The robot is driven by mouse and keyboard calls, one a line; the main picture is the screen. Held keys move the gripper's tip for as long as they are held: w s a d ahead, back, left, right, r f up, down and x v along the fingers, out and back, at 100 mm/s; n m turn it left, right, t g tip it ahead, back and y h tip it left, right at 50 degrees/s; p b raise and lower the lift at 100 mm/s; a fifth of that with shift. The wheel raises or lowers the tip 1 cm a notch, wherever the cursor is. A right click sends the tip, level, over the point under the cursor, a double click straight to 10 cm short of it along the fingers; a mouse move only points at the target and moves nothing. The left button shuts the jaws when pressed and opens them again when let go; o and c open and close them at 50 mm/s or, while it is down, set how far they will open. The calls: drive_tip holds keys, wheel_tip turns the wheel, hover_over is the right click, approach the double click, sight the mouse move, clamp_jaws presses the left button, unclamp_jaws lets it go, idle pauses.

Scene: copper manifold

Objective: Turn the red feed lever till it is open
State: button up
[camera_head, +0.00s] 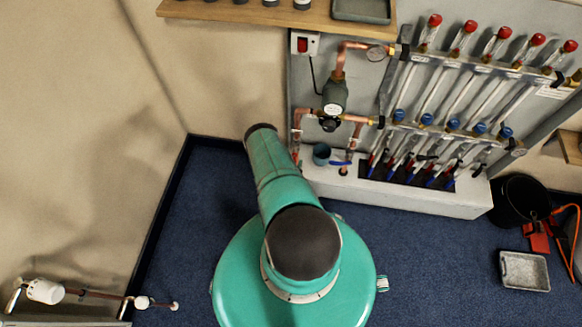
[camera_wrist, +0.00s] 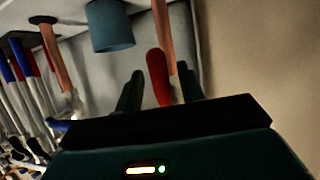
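The red feed lever (camera_wrist: 157,72) shows in the wrist view beside a copper pipe (camera_wrist: 165,22). In that picture it lies between the two dark fingers of my gripper (camera_wrist: 162,83). The fingers stand apart, with a gap on the lever's left and its lower end close to the right finger. I cannot tell whether either finger touches it. In the head view my arm reaches toward the left end of the manifold panel (camera_head: 362,88), and my gripper is hidden behind the arm. I cannot make out the lever clearly there.
A blue cup (camera_head: 321,153) stands close by on the white ledge (camera_head: 400,197); it also shows in the wrist view (camera_wrist: 110,25). A blue lever (camera_head: 340,163) is right of it. Several red- and blue-capped tubes fill the panel's right. A wall is at left.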

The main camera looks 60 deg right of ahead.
drive_tip(key=v, duration=1.3)
drive_tip(key=shift+a+r, duration=0.15)
drive_tip(key=shift+a, duration=0.05)
drive_tip(key=shift+s, duration=0.15)
